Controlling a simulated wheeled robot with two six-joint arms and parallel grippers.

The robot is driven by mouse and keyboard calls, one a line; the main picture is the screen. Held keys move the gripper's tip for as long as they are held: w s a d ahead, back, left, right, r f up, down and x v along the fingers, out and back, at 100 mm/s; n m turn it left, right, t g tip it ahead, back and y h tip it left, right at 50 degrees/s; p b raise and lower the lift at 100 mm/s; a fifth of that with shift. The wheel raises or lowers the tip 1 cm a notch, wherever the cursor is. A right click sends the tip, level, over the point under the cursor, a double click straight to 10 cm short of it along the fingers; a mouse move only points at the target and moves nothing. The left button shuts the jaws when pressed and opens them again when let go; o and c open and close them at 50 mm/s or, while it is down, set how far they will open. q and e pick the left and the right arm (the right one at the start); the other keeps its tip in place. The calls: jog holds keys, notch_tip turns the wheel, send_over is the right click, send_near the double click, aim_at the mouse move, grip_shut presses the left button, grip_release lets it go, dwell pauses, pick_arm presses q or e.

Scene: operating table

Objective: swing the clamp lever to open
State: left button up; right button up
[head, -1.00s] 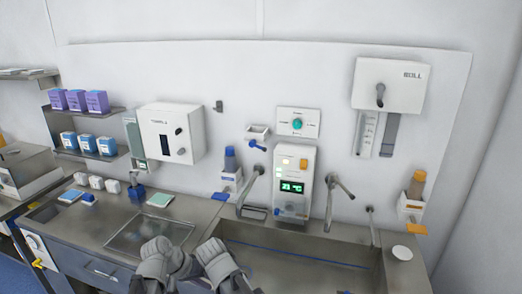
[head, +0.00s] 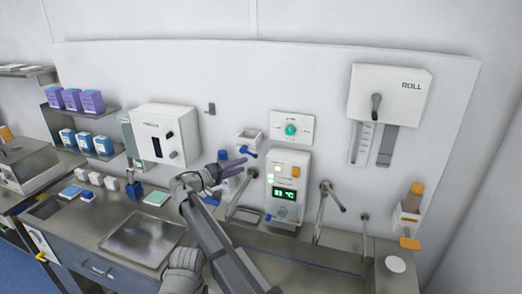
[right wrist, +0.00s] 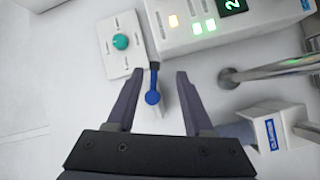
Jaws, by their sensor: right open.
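The clamp lever, a dark stem with a blue ball end, shows in the head view (head: 247,152) on the wall below a small white box, left of the control unit. In the right wrist view the lever (right wrist: 153,97) points down the picture, its blue ball between my open fingers and touching neither as far as I can see. My right gripper (head: 236,163) is open and empty, reaching up toward the lever; it also shows in the right wrist view (right wrist: 158,82). A grey part of my left arm shows at the bottom of the head view, but its gripper does not.
The white control unit (head: 289,183) with a lit display is right of the lever. A teal-knobbed plate (head: 291,129) is above it. A metal spout (head: 329,198) and the sink lie to the right. A white dispenser (head: 163,134) hangs to the left.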

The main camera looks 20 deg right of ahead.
aim_at(255, 156)
jog(key=shift+h, duration=0.3)
jog(key=w+d, duration=0.1)
jog(key=d, duration=0.1)
jog(key=w+d, duration=0.2)
jog(key=w+d+r, duration=0.1)
jog(key=d, duration=0.1)
jog(key=shift+w+d, duration=0.15)
jog(key=shift+d, duration=0.2)
jog(key=shift+s+d+r, duration=0.15)
jog(key=shift+s+d, duration=0.1)
jog(key=shift+s, duration=0.3)
jog(key=shift+s+d, duration=0.5)
jog(key=shift+d, duration=0.2)
grip_shut()
jog(key=shift+s+d, duration=0.2)
jog(key=shift+d, duration=0.2)
jog(key=shift+d, duration=0.2)
jog(key=shift+a, duration=0.2)
